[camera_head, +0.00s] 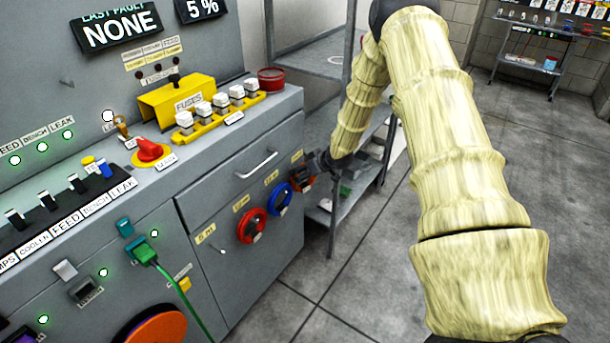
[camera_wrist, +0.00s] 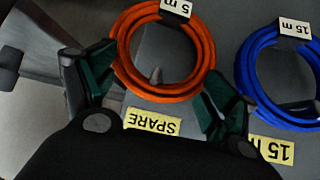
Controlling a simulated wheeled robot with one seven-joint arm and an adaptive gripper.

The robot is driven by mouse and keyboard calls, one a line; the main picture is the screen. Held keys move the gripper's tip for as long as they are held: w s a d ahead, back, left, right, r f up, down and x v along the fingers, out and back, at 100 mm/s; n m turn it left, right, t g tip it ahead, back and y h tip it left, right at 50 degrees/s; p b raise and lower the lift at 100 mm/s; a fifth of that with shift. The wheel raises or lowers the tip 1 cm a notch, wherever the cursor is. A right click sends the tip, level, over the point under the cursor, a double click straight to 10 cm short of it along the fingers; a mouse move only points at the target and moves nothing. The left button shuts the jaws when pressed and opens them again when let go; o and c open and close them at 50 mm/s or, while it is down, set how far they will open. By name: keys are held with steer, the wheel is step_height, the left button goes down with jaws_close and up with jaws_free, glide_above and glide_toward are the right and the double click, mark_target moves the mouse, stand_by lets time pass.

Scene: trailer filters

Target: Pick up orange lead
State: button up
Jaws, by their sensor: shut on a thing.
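The orange lead (camera_wrist: 160,92) is a coiled ring with a "5 m" tag, against the grey cabinet face in the wrist view. A peg shows inside the ring, and a yellow SPARE label (camera_wrist: 152,124) is below it. My gripper (camera_wrist: 157,84) has its green-padded fingers on either side of the lower part of the coil and is shut on it. In the head view the orange lead (camera_head: 308,184) shows at the cabinet's right end, partly hidden by my gripper (camera_head: 318,164). I cannot tell whether the coil is clear of the peg.
A blue coil (camera_head: 272,201) tagged 15 m hangs close beside the orange one; it is at the right in the wrist view (camera_wrist: 246,75). A red coil (camera_head: 241,232) hangs further left. A drawer handle (camera_head: 256,166) protrudes above. A metal shelf (camera_head: 345,204) stands behind; open floor lies right.

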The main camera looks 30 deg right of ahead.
steer(key=shift+r, duration=0.15)
step_height(320, 180, up, 4)
steer(key=shift+w+f, duration=0.1)
steer(key=shift+f, duration=0.05)
steer(key=s+d, duration=0.1)
steer(key=s, duration=0.7)
steer(key=s+d+r, duration=0.1)
steer(key=s+d, duration=0.1)
steer(key=s, duration=0.5)
steer(key=shift+s+d+p, duration=0.3)
steer(key=shift+s+p, duration=0.05)
steer(key=shift+p, duration=0.05)
